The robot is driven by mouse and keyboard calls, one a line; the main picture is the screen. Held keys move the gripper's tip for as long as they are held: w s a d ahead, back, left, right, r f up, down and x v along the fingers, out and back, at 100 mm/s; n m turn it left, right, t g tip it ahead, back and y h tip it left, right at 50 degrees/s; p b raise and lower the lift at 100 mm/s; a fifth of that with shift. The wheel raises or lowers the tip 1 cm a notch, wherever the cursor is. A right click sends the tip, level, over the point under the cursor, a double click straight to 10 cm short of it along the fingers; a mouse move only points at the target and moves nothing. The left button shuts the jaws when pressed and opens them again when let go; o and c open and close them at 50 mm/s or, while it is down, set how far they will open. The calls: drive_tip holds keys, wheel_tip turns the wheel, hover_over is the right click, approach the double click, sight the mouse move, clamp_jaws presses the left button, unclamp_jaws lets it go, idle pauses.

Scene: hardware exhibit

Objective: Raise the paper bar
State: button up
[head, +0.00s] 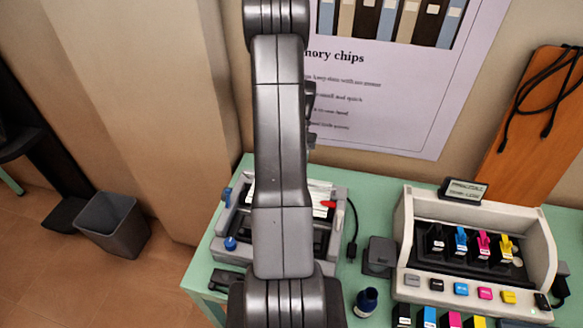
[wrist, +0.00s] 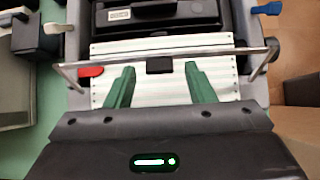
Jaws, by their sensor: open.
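The paper bar (wrist: 225,53) is a thin metal rod in the wrist view. It spans the printer (wrist: 87,18) above a white ridged surface, with bent ends and a small black block (wrist: 159,65) at its middle. My gripper (wrist: 160,66) has two green fingers, open and empty. Their tips are on either side of the black block, close to the bar; I cannot tell whether they touch it. In the head view the printer (head: 333,245) stands on the green table, largely hidden behind my arm. My gripper and the bar are not clear there.
A red lever (wrist: 91,71) is near the bar's left end, and a blue-tipped lever (wrist: 268,8) is at the upper right.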

drive_tip(key=b+v, duration=0.1)
drive_tip(key=v, duration=0.6)
drive_tip(key=shift+b, duration=0.3)
drive_tip(key=p+x, duration=0.2)
drive_tip(key=x, duration=0.5)
drive_tip(key=shift+s, duration=0.2)
drive_tip(key=shift+a+f, duration=0.1)
drive_tip(key=shift+f, duration=0.05)
drive_tip(key=shift+s+t, duration=0.3)
drive_tip(key=shift+w, duration=0.15)
